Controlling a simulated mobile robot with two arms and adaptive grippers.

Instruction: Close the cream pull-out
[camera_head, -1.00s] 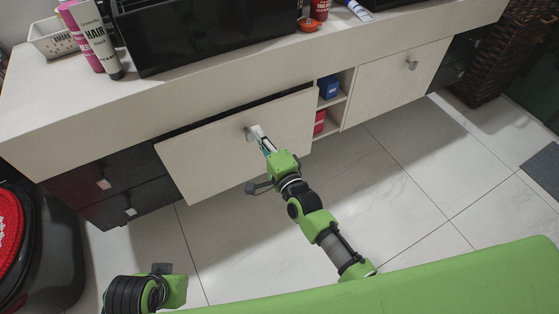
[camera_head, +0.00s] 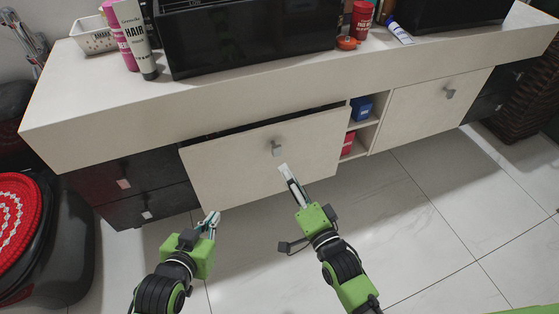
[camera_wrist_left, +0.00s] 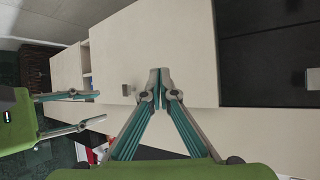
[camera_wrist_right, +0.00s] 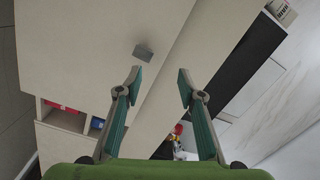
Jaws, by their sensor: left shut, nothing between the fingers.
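The cream pull-out (camera_head: 225,168) is the wide cream front in the middle of the vanity. It stands slightly open, with a dark gap along its top edge. Its small grey handle (camera_head: 276,148) is free of both grippers and also shows in the left wrist view (camera_wrist_left: 127,90) and right wrist view (camera_wrist_right: 143,52). My left gripper (camera_head: 212,217) is shut and empty in front of the pull-out's lower left part; its fingertips meet in the left wrist view (camera_wrist_left: 159,76). My right gripper (camera_head: 285,171) is open and empty just below the handle; its fingers are apart in the right wrist view (camera_wrist_right: 159,78).
Dark drawers (camera_head: 125,180) lie left of the pull-out. Open shelves with a blue box (camera_head: 361,108) and another cream front (camera_head: 425,108) lie to its right. A black bin with a red lid (camera_head: 25,215) stands at the left. The tiled floor (camera_head: 420,220) is clear.

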